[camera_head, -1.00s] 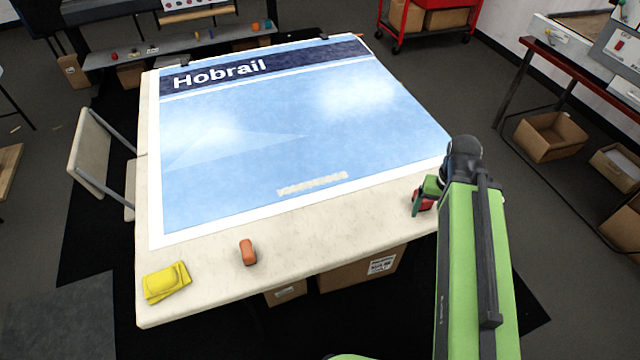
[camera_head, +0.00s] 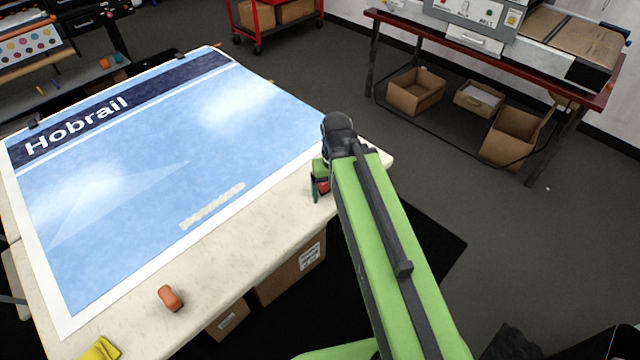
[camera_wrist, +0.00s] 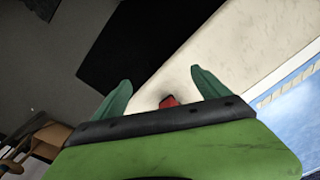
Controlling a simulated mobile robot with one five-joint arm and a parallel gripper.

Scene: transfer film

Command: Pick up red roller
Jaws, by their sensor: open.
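A small red thing, which looks like the red roller (camera_wrist: 168,102), shows in the wrist view between the bases of my two green fingers, mostly hidden behind the gripper's dark front edge. My gripper (camera_wrist: 161,80) is open, its fingers spread on either side of it, over the pale table top. In the head view, a bit of red (camera_head: 323,187) shows beside my gripper (camera_head: 316,186) at the table's right end. My arm hides much of that spot. I cannot tell whether the fingers touch the roller.
The pale table (camera_head: 262,240) carries a blue Hobrail sheet (camera_head: 150,165). An orange block (camera_head: 171,298) and a yellow cloth (camera_head: 101,349) lie along its near edge. Cardboard boxes (camera_head: 290,275) stand beneath. A red-framed bench (camera_head: 480,55) stands at the back right, with open floor between.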

